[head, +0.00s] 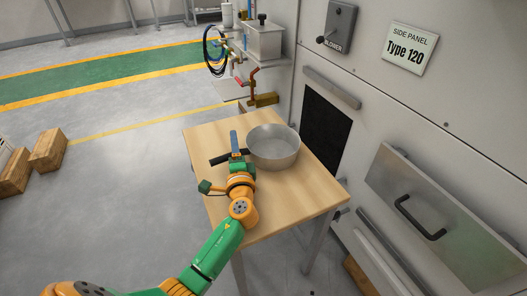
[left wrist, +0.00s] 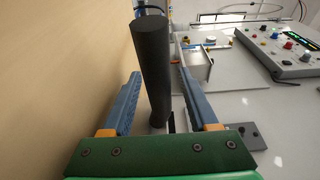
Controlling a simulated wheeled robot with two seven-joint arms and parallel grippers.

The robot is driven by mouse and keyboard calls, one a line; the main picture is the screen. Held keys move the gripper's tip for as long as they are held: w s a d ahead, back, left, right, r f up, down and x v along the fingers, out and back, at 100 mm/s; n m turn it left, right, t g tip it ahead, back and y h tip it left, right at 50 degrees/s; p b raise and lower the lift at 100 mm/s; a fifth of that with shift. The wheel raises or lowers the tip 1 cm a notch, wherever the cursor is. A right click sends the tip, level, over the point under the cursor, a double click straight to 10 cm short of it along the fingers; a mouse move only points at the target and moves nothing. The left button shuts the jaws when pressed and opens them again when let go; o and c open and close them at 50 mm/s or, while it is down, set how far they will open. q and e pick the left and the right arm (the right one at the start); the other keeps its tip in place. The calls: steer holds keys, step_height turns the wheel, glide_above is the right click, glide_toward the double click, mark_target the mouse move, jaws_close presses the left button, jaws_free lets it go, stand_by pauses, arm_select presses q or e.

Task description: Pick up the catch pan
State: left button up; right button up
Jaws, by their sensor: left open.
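The catch pan (head: 273,148) is a round grey metal pan with a black handle. It stands upright on the wooden table (head: 315,186), and its handle (head: 217,161) points left. My left gripper (head: 234,138) is over the handle, just left of the pan's bowl. In the left wrist view, the black handle (left wrist: 152,65) runs between the two blue fingers of my open left gripper (left wrist: 157,74), with gaps visible on both sides. The bowl is not clearly visible there. My right gripper is not in view.
A grey cabinet wall with a drawer handle (head: 418,218) stands close along the table's right side. Pipes and a metal box (head: 264,40) are behind the table. Wooden blocks (head: 47,150) lie on the floor at left. The table's front left is partly under my arm.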

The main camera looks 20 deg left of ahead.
arm_select(q)
jaws_close()
stand_by(1.4)
